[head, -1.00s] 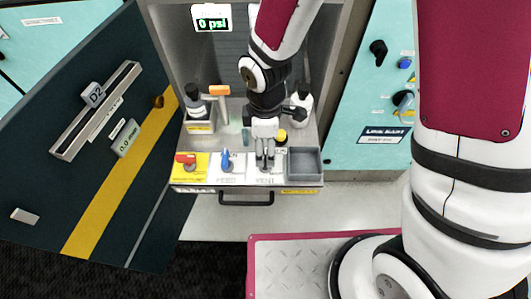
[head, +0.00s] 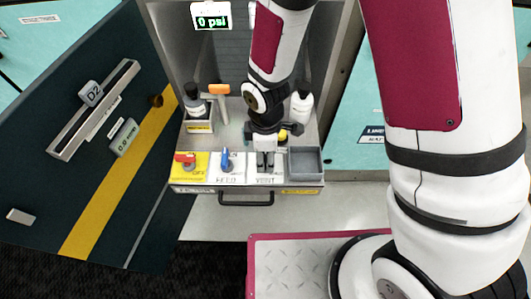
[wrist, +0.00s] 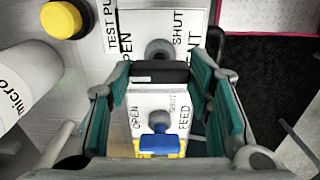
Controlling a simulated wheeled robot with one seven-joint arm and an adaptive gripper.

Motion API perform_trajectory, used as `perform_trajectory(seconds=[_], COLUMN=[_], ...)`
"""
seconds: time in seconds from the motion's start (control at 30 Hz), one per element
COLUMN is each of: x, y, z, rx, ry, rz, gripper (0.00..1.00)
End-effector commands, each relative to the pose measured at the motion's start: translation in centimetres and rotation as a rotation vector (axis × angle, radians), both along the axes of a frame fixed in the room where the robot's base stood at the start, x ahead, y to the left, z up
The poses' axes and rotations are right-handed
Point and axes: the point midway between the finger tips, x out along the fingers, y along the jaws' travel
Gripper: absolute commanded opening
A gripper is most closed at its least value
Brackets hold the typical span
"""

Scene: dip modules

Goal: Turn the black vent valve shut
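The black vent valve (wrist: 160,72) shows in the wrist view as a dark bar on a grey stem, lying across between my fingers. Its label reads OPEN on the left and SHUT on the right. My gripper (wrist: 162,85) has its teal-padded fingers spread on both sides of the handle. The handle's ends lie close to the pads; I cannot tell whether they touch. In the head view my gripper (head: 265,161) is low over the VENT plate (head: 262,178) and hides the valve.
The blue FEED valve (head: 226,158) is left of the vent, with a red valve (head: 185,159) on a yellow plate beyond it. A grey tray (head: 306,162) is close on the right. Bottles (head: 301,106) and a hammer (head: 219,98) stand behind. The gauge (head: 211,22) reads 0 psi.

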Motion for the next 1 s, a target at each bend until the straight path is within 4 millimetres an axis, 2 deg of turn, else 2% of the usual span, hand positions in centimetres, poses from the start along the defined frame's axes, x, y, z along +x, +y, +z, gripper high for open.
perform_trajectory(seconds=[0.27,0.47,1.0], x=[0.0,0.0,-0.07], y=[0.0,-0.01,-0.01], z=[0.01,0.03,0.06], rx=[0.0,0.0,-0.001], ry=[0.0,0.0,0.001], rz=[-0.021,-0.106,-0.584], gripper=[0.19,0.19,0.19])
